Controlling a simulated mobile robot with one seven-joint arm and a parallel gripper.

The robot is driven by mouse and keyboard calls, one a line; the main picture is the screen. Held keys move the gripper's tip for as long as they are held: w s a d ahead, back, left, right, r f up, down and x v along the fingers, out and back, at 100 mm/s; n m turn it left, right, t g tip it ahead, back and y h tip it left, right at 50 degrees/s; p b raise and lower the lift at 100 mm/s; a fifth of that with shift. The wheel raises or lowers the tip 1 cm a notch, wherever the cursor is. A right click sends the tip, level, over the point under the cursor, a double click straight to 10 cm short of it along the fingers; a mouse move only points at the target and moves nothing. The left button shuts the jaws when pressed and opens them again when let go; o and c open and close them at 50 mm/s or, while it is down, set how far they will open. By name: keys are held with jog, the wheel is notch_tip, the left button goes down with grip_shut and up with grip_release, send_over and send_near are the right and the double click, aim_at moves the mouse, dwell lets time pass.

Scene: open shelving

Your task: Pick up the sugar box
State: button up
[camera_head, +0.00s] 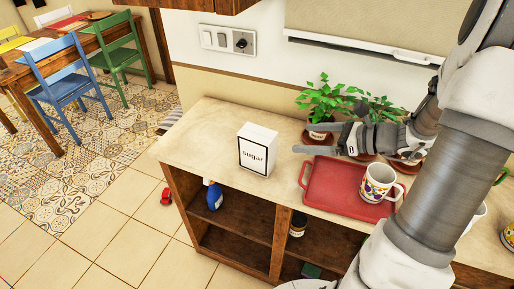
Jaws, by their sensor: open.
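The sugar box (257,149) is a white carton with the word "sugar" on a framed label. It stands upright on the beige top of the shelving unit (205,136), left of the red tray. My gripper (298,138) is to the right of the box, fingers pointing left towards it. The fingers are apart, with nothing visible between them, and a gap separates them from the box. My arm comes in from the right and hides part of the counter's right side.
A red tray (325,185) with a patterned mug (378,182) lies right of the box. Potted plants (327,103) stand behind my gripper. Lower shelves hold a blue bottle (214,196) and a jar (298,224). The counter left of the box is clear.

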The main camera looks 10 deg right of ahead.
aim_at(263, 134)
jog(key=x, duration=1)
jog(key=shift+s+f+b, duration=0.1)
jog(key=shift+b, duration=0.3)
jog(key=shift+r+x, duration=0.2)
jog(key=shift+x, duration=1.25)
jog(key=shift+r+x, duration=0.15)
jog(key=shift+x, duration=1.25)
jog(key=shift+a+r, duration=0.1)
jog(key=shift+a, duration=0.05)
grip_shut()
